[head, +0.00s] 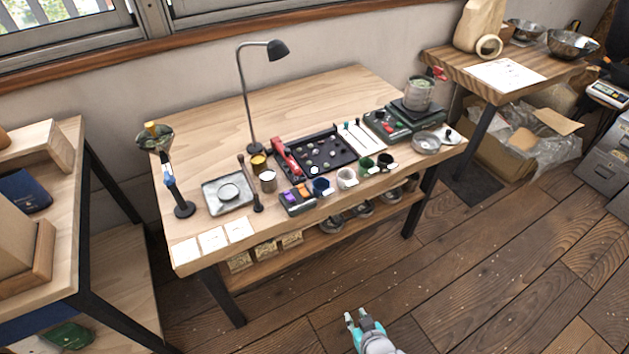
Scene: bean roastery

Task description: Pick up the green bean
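A black tray (346,157) lies near the middle of the wooden table (310,95), with several small bean-like pieces scattered on it. They are too small here for me to tell which one is the green bean. My gripper (355,314) is at the bottom of the picture, over the floor in front of the table and well apart from the tray. Its two fingertips are spread, with nothing visible between them.
A desk lamp (277,49) stands behind the tray. A red tool (286,157) lies at its left edge, and several cups, including a white one (346,178), stand in front. The floor before the table is clear.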

